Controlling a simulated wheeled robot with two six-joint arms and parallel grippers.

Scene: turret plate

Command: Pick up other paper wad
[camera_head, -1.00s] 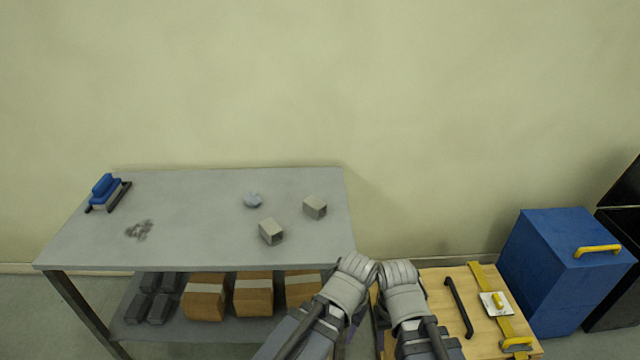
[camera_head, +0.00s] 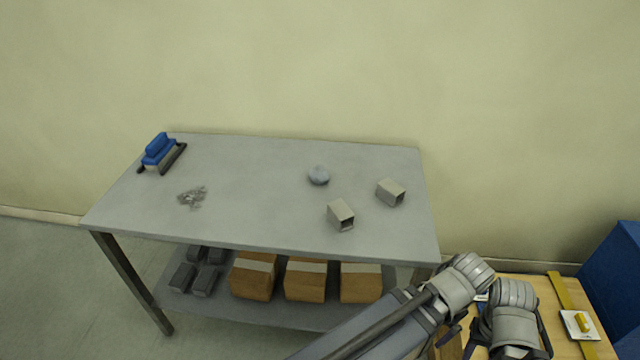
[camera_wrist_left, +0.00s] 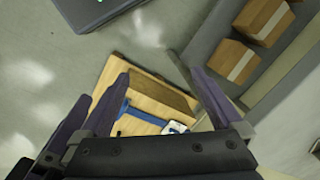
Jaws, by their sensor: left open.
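A crumpled pale grey-blue paper wad (camera_head: 319,175) lies on the grey worktable top (camera_head: 255,185), toward the back and right of its middle. No second wad shows. My left gripper (camera_wrist_left: 160,76) is open and empty in the left wrist view, its dark fingers spread above the low wooden top and the floor. In the head view its wrist is beyond the table's front right corner, well apart from the wad, with its fingers mostly hidden. My right wrist (camera_head: 515,305) is beside it over the wooden top; its jaws cannot be made out.
Two hollow grey blocks (camera_head: 341,214) (camera_head: 391,192) lie right of the wad. The wooden top (camera_head: 545,292) and a blue cabinet (camera_head: 622,270) stand at right.

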